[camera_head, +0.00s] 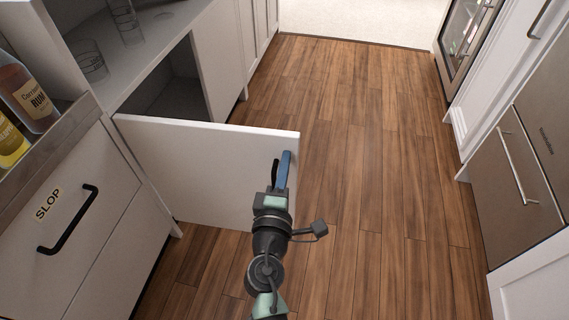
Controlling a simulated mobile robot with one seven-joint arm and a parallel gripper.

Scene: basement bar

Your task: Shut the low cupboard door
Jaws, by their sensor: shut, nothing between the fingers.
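The low cupboard door (190,165) is a plain white panel that stands open, swung out from the left cabinet row across part of the floor. Behind it, the dark cupboard opening (172,88) shows. A black handle (275,172) sits near the door's free edge, partly hidden by my gripper. My gripper (285,158) has blue fingers, is shut and empty, and is at the door's free right end, in front of its face beside the handle. I cannot tell whether it touches the door.
A drawer labelled SLOP (85,215) with a black handle is at the left. Bottles (25,95) and glasses (90,62) stand on the left units. Steel-fronted appliances (520,165) line the right. The wooden floor (370,150) between is clear.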

